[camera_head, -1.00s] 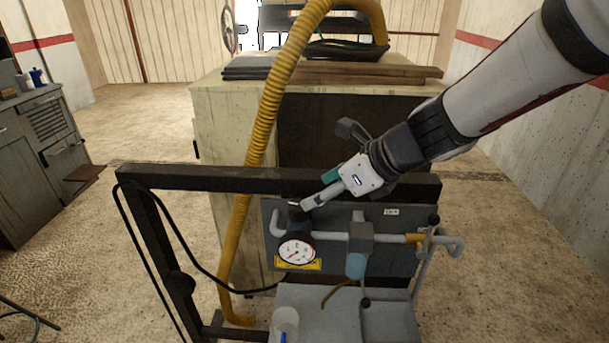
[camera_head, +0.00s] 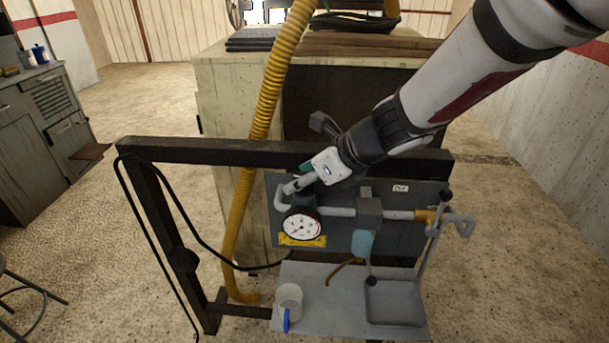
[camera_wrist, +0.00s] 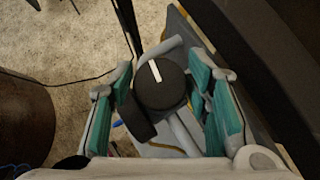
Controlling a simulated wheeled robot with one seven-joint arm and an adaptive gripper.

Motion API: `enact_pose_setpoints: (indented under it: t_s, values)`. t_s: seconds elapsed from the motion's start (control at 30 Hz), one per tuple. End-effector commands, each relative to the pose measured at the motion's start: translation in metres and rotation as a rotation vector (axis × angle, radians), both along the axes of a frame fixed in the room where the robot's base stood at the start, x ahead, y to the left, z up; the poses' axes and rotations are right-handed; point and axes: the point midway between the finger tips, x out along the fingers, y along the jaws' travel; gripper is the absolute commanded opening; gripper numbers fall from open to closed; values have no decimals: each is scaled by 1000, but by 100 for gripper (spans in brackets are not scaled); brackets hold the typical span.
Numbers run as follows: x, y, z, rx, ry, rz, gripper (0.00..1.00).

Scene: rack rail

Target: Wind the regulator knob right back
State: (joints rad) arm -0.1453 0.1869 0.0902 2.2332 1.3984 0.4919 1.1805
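The regulator knob (camera_wrist: 161,84) is round and black with a white pointer line, seen from above in the wrist view. The line points up and slightly left. My gripper (camera_wrist: 160,70) is open, with one teal-padded finger on each side of the knob and a visible gap on both sides. In the head view my gripper (camera_head: 291,187) reaches down from the upper right over the regulator, largely hiding the knob. A round white pressure gauge (camera_head: 301,226) with a red needle faces front just below, above a yellow label.
A grey pipe with a valve block (camera_head: 369,211) runs right to a brass fitting (camera_head: 425,215) and lever. A tray (camera_head: 325,312) holds a clear cup (camera_head: 289,300). A yellow hose (camera_head: 266,115) rises at the left.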

Motion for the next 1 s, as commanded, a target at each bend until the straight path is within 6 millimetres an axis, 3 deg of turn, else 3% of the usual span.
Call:
enact_pose_setpoints:
  t_s: [0.03, 0.1, 0.13, 0.57, 1.0]
  values:
    - [0, 0, 0, 0, 0, 0, 26]
    - [0, 0, 0, 0, 0, 0, 10]
    - [0, 0, 0, 0, 0, 0, 9]
    - [-1, -1, 0, 1, 3, 78, 9]
    - [-1, -1, 0, 2, 4, 441, 9]
